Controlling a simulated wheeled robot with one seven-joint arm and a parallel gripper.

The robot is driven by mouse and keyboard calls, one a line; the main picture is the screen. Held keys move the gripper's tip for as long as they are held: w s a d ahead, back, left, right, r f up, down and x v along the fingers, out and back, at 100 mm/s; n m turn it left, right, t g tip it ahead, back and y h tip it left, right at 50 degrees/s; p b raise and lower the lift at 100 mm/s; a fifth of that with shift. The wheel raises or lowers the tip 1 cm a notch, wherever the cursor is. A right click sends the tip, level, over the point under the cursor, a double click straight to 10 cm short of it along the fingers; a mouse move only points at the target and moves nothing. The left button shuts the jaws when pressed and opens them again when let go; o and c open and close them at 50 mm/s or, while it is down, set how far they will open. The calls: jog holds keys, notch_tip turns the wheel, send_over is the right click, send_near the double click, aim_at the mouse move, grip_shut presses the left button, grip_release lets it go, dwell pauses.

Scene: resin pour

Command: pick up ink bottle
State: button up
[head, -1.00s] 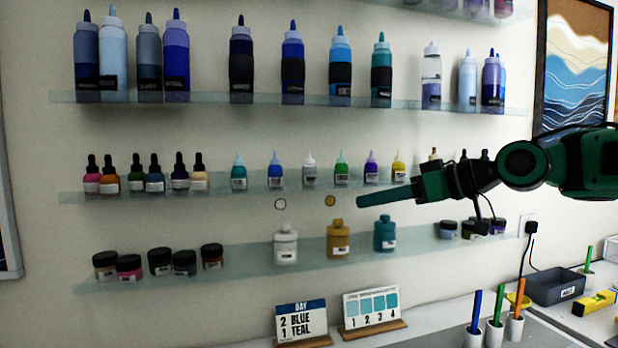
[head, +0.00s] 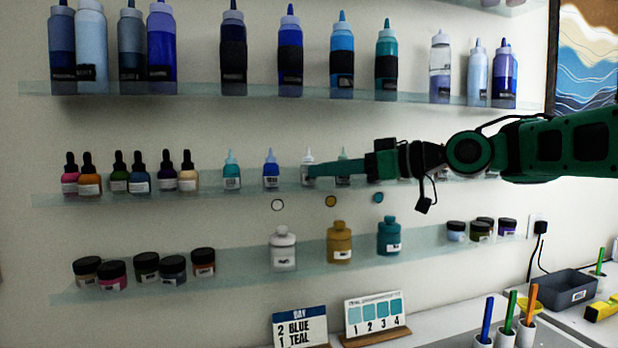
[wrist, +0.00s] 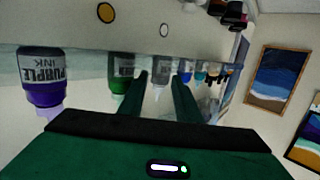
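Small ink bottles with pointed caps stand on the middle glass shelf (head: 110,197). In the head view, from left, are a teal bottle (head: 231,173), a blue bottle (head: 270,172), a white-capped bottle (head: 307,158) and a green one (head: 343,155), the last two partly covered by my gripper (head: 314,171). In the wrist view, my gripper (wrist: 163,92) is open. The white-capped bottle (wrist: 160,78) shows between its fingers; I cannot tell whether they touch it. The green bottle (wrist: 118,80) stands beside one finger, and a purple ink bottle (wrist: 44,82) is nearer the camera.
Tall bottles line the top shelf (head: 200,88). Dropper bottles stand to the left on the middle shelf. Jars and a white (head: 283,250), a gold (head: 339,244) and a teal (head: 389,238) squat bottle stand on the lower shelf. Two cards (head: 300,328) (head: 375,314) sit below.

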aim_at(309, 162)
jog(key=x, duration=0.5)
jog(key=shift+c, duration=0.4)
jog(key=c, duration=0.6)
jog(key=shift+c, duration=0.2)
jog(key=shift+r, duration=0.1)
jog(key=shift+s+d+r, duration=0.1)
jog(key=shift+s+r, duration=0.1)
jog(key=shift+r, duration=0.4)
notch_tip(309, 162, up, 6)
jog(key=shift+f, duration=0.15)
jog(key=s+d, duration=0.2)
jog(key=s, duration=0.7)
jog(key=s+d, duration=0.3)
jog(key=s, duration=0.6)
jog(key=shift+s+d, duration=0.2)
jog(key=shift+s, duration=0.2)
